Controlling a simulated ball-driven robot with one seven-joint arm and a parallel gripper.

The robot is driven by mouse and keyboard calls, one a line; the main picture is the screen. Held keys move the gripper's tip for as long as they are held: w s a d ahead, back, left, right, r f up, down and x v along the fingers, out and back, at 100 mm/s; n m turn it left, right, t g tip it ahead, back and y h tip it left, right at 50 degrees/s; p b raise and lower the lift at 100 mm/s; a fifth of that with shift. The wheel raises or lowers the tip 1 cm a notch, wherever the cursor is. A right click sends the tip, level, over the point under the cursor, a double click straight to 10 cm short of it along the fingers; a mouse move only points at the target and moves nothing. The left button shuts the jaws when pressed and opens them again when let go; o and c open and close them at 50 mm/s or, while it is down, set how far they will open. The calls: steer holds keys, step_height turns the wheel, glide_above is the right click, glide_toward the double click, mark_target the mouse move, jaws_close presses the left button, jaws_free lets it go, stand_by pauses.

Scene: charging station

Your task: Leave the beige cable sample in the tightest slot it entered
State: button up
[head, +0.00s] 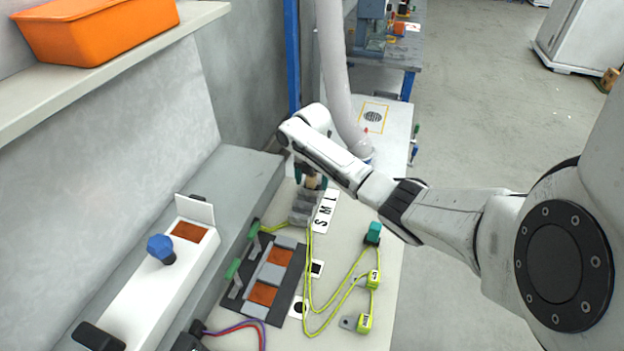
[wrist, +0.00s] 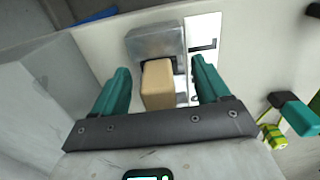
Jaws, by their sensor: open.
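The beige cable sample (wrist: 158,88) shows in the wrist view as a block between my gripper's teal fingers, with a gap on each side. My gripper (wrist: 160,66) is open around it. The sample's far end meets the dark opening of a grey metal slot block (wrist: 154,40); how deep it sits is hidden. In the head view the sample (head: 312,182) stands at the far end of the grey stepped slot blocks (head: 301,208), partly covered by my gripper (head: 311,178). A white letter label (head: 325,212) lies beside the blocks; it also shows in the wrist view (wrist: 204,32).
A dark panel with orange and grey plates (head: 272,270) lies nearer. Yellow-green cables (head: 325,318) and a teal-topped connector (head: 373,234) lie to its right. A white box with a blue knob (head: 160,248) stands left. An orange bin (head: 95,28) sits on the shelf.

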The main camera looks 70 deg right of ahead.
step_height(320, 180, up, 11)
steer(key=shift+f+b, duration=0.15)
steer(key=shift+b, duration=0.35)
steer(key=shift+f, duration=0.1)
stand_by(0.5)
